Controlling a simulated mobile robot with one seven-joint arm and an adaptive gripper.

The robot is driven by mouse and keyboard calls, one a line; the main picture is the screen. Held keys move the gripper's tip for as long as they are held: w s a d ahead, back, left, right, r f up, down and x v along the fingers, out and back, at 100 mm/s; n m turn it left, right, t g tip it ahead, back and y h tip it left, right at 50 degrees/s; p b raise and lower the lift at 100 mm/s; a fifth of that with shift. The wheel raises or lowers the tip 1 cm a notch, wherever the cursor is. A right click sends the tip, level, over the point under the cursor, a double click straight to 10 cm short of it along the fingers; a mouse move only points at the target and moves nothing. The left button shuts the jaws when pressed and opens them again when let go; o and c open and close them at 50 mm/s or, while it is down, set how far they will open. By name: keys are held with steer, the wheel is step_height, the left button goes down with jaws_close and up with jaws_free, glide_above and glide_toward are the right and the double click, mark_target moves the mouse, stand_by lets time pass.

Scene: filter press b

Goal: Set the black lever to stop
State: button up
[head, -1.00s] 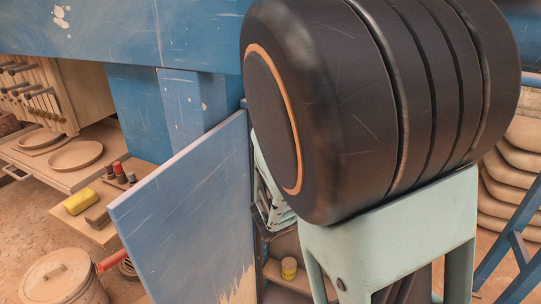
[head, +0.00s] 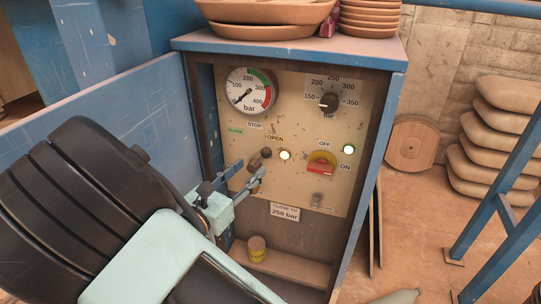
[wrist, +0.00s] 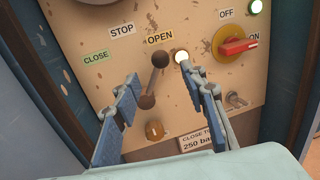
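The black lever (wrist: 153,82) is on the panel, a rod between two dark balls. It leans up toward the OPEN label (wrist: 160,37). The STOP label (wrist: 122,30) is up and left of it, and CLOSE (wrist: 96,57) is further left. In the head view the lever's dark knob (head: 267,153) shows just above my fingers. My gripper (wrist: 163,82) is open, one finger on each side of the lever in the wrist view. It also shows in the head view (head: 249,170), close to the panel. I cannot tell whether a finger touches the lever.
A lit white lamp (wrist: 181,57) sits right of the lever, near my right finger. A red switch (head: 320,165) on yellow is further right. The blue cabinet door (head: 95,110) stands open at left; the cabinet's side wall (head: 372,150) is at right.

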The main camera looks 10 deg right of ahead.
mark_target(263, 156)
steer(key=b+x, duration=0.2)
steer(key=x, duration=0.7)
steer(key=shift+w+d, duration=0.1)
steer(key=shift+c, duration=0.2)
jaws_close()
